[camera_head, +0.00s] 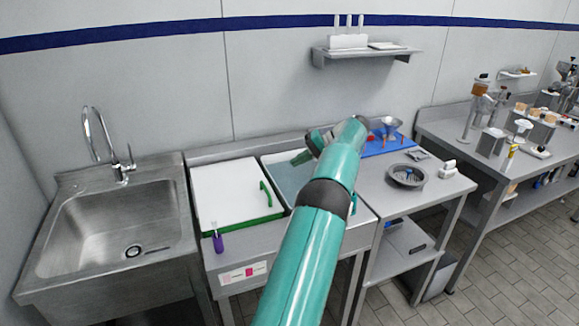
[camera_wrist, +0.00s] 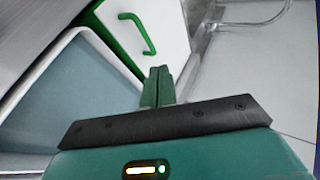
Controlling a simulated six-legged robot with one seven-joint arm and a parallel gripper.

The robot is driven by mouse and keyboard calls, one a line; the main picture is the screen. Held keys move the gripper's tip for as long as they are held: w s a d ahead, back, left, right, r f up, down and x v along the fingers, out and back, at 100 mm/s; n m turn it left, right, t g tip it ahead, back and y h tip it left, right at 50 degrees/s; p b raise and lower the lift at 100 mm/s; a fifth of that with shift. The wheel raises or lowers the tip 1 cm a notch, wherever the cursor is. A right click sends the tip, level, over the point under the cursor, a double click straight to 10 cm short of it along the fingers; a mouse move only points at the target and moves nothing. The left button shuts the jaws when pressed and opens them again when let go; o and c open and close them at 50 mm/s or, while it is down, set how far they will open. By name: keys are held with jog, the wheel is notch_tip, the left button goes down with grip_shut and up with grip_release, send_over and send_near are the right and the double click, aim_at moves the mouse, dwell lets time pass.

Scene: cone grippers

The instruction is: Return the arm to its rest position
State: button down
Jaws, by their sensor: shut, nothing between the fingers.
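My gripper shows in the wrist view (camera_wrist: 157,84) with its two green fingers closed together and nothing between them. In the head view my green arm reaches forward from the bottom, and my gripper (camera_head: 299,159) hangs over the grey-blue basin (camera_head: 277,163) at the counter. In the wrist view the basin (camera_wrist: 72,105) lies to the left of the fingers. A white panel with a green edge and green handle (camera_head: 225,190) lies left of the basin, and its handle (camera_wrist: 138,30) shows beyond my fingers. My arm hides part of the basin.
A steel sink with a tap (camera_head: 110,235) stands at left. A purple-handled item (camera_head: 218,240) is at the counter's front. A blue mat (camera_head: 392,146) with a funnel, a round grey dish (camera_head: 407,176) and a wall shelf (camera_head: 365,52) are near. A bench with lab gear stands right.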

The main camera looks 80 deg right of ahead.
jog(key=w+a+r+n+g+y, duration=0.1)
jog(key=w+a+r, duration=0.2)
jog(key=w, duration=0.5)
jog(key=w+a+r+n+g, duration=0.1)
jog(key=w+a+r, duration=0.15)
jog(key=w, duration=0.55)
jog(key=w+a+r+n+g+y, duration=0.1)
jog(key=w+a+r, duration=0.25)
jog(key=w, duration=0.45)
jog(key=w+a+r+n+g, duration=0.35)
jog(key=w+a, duration=1.05)
jog(key=a, duration=0.5)
jog(key=w+a+r+n+h, duration=0.15)
jog(key=a+n, duration=0.25)
jog(key=a, duration=2)
jog(key=s+a+f+n, duration=0.3)
jog(key=s+a+f, duration=0.1)
jog(key=a, duration=0.5)
jog(key=s+a+f+n+h, duration=0.1)
jog(key=s+a+f+n, duration=0.2)
jog(key=s+a, duration=0.3)
jog(key=a+f+t, duration=0.1)
jog(key=a, duration=0.3)
jog(key=shift+s+a, duration=0.15)
jog(key=shift+s, duration=0.2)
